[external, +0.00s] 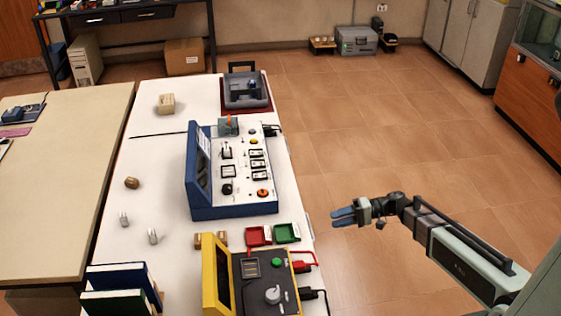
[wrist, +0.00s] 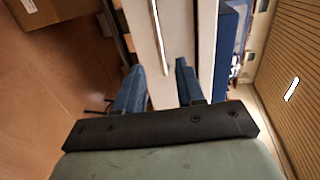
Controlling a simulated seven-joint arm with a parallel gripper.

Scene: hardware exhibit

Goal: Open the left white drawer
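The white table (external: 160,185) has its right side toward my gripper. In the wrist view a white drawer front (wrist: 143,35) carries a long thin metal handle (wrist: 159,35). I cannot tell from these views whether this is the left drawer; it looks shut. In the external view the drawer fronts are mostly hidden below the table edge. My gripper (external: 335,218) is just right of the table edge, apart from it. It also shows in the wrist view (wrist: 160,67), its blue fingers spread with the lower end of the handle showing between them, nothing held.
A blue control panel (external: 235,210), a yellow-sided console (external: 215,275), and red (external: 258,236) and green (external: 287,232) trays stand on the table. Cables hang near its right edge. Open tiled floor (external: 400,120) lies to the right.

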